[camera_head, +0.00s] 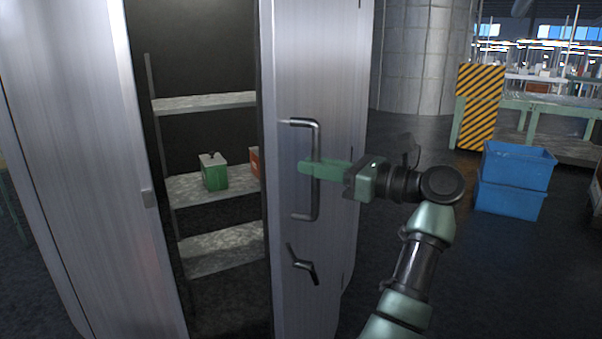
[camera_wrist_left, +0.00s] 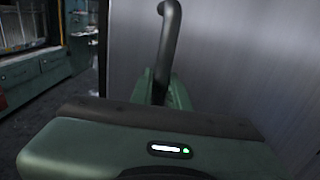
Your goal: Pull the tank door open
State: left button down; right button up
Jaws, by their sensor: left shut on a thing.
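The tank door (camera_head: 335,75) is a brushed metal panel and stands partly open, with a wide gap to its left showing the dark inside. A bar handle (camera_head: 316,198) is fixed upright on its face, with a lever latch (camera_head: 302,264) below. My left gripper (camera_head: 312,168) is shut on the middle of the handle's bar. In the left wrist view the handle (camera_wrist_left: 170,30) runs down between the green fingers (camera_wrist_left: 160,90), whose tips are partly hidden by the gripper's body. My right gripper is not in view.
Inside the tank (camera_head: 55,130) are shelves (camera_head: 200,103) with a green box (camera_head: 213,172) and a partly hidden orange one (camera_head: 255,162). Blue crates (camera_head: 512,182), a striped yellow-black panel (camera_head: 480,105) and a bench stand at the right. The dark floor right of the door looks clear.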

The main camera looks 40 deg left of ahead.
pick_arm(q)
jog(key=shift+w+d+g, duration=0.3)
jog(key=shift+w+d, duration=0.1)
jog(key=shift+d, duration=0.4)
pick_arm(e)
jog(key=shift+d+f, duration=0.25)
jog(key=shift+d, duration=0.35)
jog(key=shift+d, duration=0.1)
pick_arm(q)
jog(key=c, duration=1.4)
grip_release()
jog(key=shift+o, duration=0.2)
